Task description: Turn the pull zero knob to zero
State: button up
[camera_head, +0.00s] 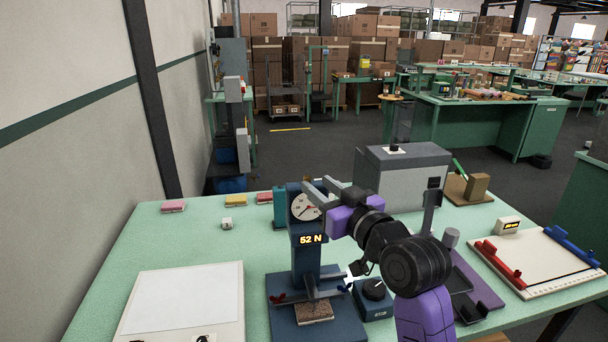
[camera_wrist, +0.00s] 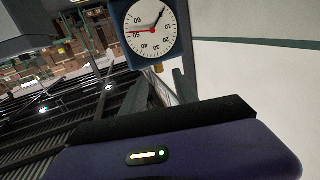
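The pull tester (camera_head: 305,265) is a dark blue stand with a round white dial (camera_head: 305,207) and a lit display (camera_head: 310,239) reading 52 N. The dial also shows, tilted, in the wrist view (camera_wrist: 152,30), with a black and a red hand. A small brass-coloured stub (camera_wrist: 158,68) sits under its rim. A black knob (camera_head: 374,289) tops a small blue box right of the stand; I cannot tell which is the pull zero knob. My purple gripper (camera_head: 316,183) is at the dial's upper right. Its grey fingers (camera_wrist: 160,86) are apart and empty.
A brown sample (camera_head: 314,312) lies on the tester's base. A grey machine (camera_head: 403,180) stands behind my arm. A white panel (camera_head: 185,300) lies at left, and a white board with red and blue clamps (camera_head: 535,260) at right.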

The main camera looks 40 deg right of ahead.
aim_at(309, 178)
jog(key=p+x, duration=0.1)
jog(key=x, duration=0.5)
grip_shut()
